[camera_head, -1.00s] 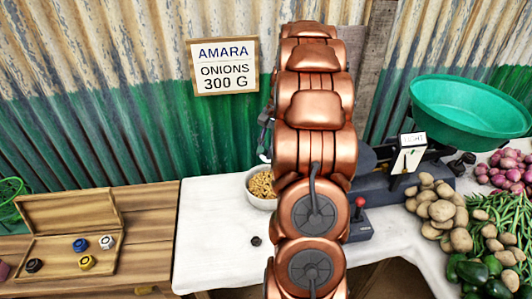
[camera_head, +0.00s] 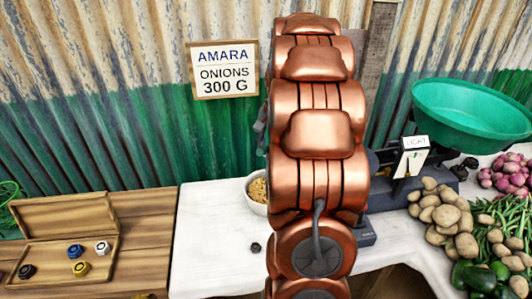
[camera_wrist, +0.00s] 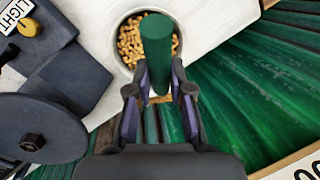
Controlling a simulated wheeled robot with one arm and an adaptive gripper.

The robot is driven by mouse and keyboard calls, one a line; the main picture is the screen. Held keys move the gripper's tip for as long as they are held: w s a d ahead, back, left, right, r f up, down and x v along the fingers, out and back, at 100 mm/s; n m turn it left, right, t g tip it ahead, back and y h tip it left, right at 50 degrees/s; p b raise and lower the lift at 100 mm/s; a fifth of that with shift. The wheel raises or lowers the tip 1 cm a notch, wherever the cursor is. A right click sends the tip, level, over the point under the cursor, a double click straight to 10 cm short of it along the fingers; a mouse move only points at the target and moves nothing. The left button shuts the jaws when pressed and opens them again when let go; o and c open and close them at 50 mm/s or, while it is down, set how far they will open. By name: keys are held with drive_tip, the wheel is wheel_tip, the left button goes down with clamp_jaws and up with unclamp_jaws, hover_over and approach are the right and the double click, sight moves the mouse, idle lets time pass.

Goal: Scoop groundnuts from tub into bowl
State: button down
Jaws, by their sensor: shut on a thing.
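A white round container (camera_head: 248,202) holds tan groundnuts (camera_head: 258,190) and stands on the white table, partly behind my arm in the head view. In the wrist view the groundnuts (camera_wrist: 127,42) show inside the same container's pale rim (camera_wrist: 115,62). My gripper (camera_wrist: 159,92) is shut on an upright green cylinder (camera_wrist: 157,45), like a scoop's handle, which overlaps the container in that view. Whether a scoop end touches the nuts is hidden. In the head view my arm hides the gripper. No second bowl is clearly seen.
A dark scale with a green pan (camera_head: 470,105) and a "LIGHT" card (camera_head: 416,142) stands at right. Potatoes (camera_head: 440,212), onions (camera_head: 510,175) and green vegetables fill the right side. A wooden box (camera_head: 70,235) with weights lies left.

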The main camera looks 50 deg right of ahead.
drive_tip(key=shift+r+t+h+b, duration=0.2)
drive_tip(key=shift+t+h+b, duration=0.3)
drive_tip(key=shift+h+b, duration=0.6)
drive_tip(key=shift+r+t+h+b, duration=0.15)
drive_tip(key=shift+t+h+b, duration=0.5)
drive_tip(key=shift+b, duration=0.65)
drive_tip(key=shift+r+n+h+b, duration=0.35)
drive_tip(key=shift+h+b, duration=0.3)
drive_tip(key=shift+h, duration=0.2)
